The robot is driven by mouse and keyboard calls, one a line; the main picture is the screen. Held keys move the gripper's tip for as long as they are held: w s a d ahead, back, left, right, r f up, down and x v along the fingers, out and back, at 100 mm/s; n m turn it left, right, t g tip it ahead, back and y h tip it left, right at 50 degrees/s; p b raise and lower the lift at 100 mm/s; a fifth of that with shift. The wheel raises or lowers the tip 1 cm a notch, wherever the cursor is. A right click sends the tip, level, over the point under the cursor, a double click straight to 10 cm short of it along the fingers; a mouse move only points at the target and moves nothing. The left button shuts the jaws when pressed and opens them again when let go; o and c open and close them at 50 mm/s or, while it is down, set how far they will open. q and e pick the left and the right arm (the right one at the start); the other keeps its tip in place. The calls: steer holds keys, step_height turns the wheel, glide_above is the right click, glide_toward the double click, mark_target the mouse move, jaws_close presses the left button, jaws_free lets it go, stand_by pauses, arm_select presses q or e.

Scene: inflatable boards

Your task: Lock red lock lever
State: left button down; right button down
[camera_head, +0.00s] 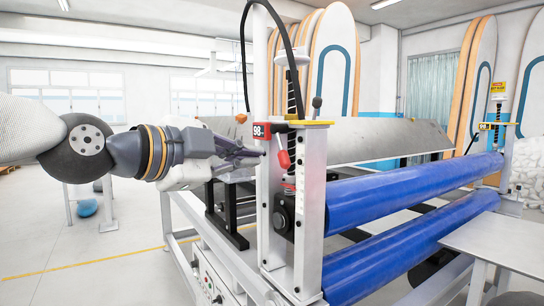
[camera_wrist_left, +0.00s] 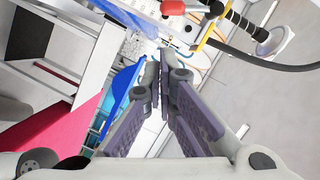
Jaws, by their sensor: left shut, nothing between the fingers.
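The red lock lever (camera_head: 283,158) is on the white end post of the roller machine, below a yellow cap, and hangs down at a slight tilt. In the left wrist view the red lever (camera_wrist_left: 173,7) shows at the top edge, partly cut off. My left gripper (camera_head: 259,153) comes in from the left, with its fingertips by the post, left of the lever. In the left wrist view its fingers (camera_wrist_left: 160,78) are together and empty, apart from the lever. My right gripper is in neither view.
Two long blue rollers (camera_head: 410,190) run right from the post (camera_head: 312,210). A black cable arches over the post. A grey sheet (camera_head: 385,140) lies behind, and boards (camera_head: 335,50) stand at the back.

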mark_target(283, 158)
arm_select(q)
steer(key=x, duration=0.8)
steer(key=w+a+b+x, duration=0.1)
steer(key=x, duration=0.3)
steer(key=shift+s+a, duration=0.1)
steer(key=shift+w+a, duration=0.1)
steer(key=shift+w, duration=0.35)
steer(key=shift+r, duration=0.1)
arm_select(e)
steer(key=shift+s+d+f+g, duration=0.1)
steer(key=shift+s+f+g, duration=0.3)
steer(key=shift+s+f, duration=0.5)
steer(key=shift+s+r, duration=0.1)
